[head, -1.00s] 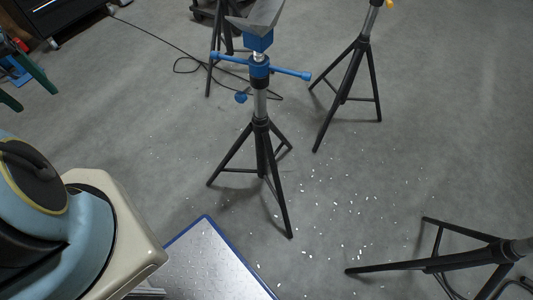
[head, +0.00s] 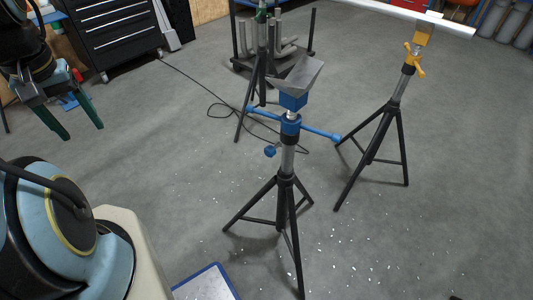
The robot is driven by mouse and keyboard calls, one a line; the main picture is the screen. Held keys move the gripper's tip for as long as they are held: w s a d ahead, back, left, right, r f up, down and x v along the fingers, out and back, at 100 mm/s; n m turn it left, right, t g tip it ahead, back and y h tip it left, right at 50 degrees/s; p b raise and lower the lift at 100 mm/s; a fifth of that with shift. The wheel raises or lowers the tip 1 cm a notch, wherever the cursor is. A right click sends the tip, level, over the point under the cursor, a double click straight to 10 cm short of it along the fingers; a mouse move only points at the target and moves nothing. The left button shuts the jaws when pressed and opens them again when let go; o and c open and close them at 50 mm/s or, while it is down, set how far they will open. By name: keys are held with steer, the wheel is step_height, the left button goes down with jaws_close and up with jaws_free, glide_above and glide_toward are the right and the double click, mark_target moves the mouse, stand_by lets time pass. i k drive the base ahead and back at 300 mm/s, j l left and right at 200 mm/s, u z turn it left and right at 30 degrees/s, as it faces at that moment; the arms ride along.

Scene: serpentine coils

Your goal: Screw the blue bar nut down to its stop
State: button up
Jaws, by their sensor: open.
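The blue bar nut (head: 290,125) is on the near tripod stand, with a long bar out to each side. The bar slopes down to the right in the picture. A short bit of rod shows between the nut and the blue block under the grey V-shaped head (head: 301,75). A dark collar shows just under the nut; I cannot tell whether they touch. My gripper (head: 83,132) is at the upper left, its dark green fingers apart and empty. It is well to the left of the nut, not touching it.
A blue knob (head: 270,151) sticks out below the nut. A yellow-topped stand (head: 418,62) is at the right, another stand (head: 262,50) behind. A cable (head: 215,110) crosses the floor. A blue-edged plate (head: 207,283) and small white scraps lie in front. Open floor lies between gripper and stand.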

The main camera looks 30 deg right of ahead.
mark_target(289, 127)
steer(key=i+j+z, duration=0.1)
steer(key=i+z, duration=0.2)
steer(key=i+j+z, duration=0.3)
steer(key=i, duration=0.25)
